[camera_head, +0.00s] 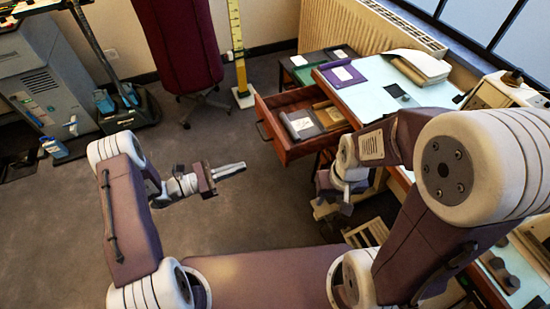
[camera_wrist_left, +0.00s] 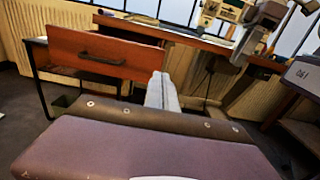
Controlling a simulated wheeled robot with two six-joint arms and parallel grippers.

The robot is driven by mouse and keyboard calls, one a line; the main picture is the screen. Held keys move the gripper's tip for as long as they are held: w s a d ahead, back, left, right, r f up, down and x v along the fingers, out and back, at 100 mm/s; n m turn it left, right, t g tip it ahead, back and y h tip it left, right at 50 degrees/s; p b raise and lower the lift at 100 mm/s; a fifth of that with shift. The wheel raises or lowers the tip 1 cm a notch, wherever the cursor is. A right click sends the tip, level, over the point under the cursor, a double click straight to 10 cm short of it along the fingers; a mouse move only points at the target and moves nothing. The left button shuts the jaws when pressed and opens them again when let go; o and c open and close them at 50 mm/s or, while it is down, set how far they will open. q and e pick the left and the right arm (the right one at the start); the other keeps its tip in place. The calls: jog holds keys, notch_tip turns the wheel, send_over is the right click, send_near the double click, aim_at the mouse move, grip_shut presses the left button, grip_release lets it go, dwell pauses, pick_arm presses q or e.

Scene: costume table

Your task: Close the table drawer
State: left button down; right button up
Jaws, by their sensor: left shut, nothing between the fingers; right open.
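The table drawer (camera_head: 291,137) is a reddish wooden drawer. It stands pulled out from the left side of the table (camera_head: 375,82), with folders or papers lying inside. Its front panel and dark handle show in the left wrist view (camera_wrist_left: 104,54). My left gripper (camera_head: 240,166) is shut and empty, in the air to the lower left of the drawer, pointing right and apart from it. Its closed fingers also show in the left wrist view (camera_wrist_left: 162,92). My right gripper (camera_head: 346,207) hangs near the table's side, to the lower right of the drawer; my arm partly hides the table behind it.
A dark red chair (camera_head: 178,45) and a yellow upright post (camera_head: 238,50) stand beyond the drawer. A grey machine (camera_head: 42,85) is at the far left. Papers and a purple folder (camera_head: 343,75) lie on the table. The floor left of the drawer is clear.

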aim_at(284, 153)
pick_arm(q)
jog(key=b+x, duration=0.1)
jog(key=x, duration=1.2)
jog(key=shift+d, duration=0.1)
pick_arm(e)
jog(key=shift+f, duration=0.75)
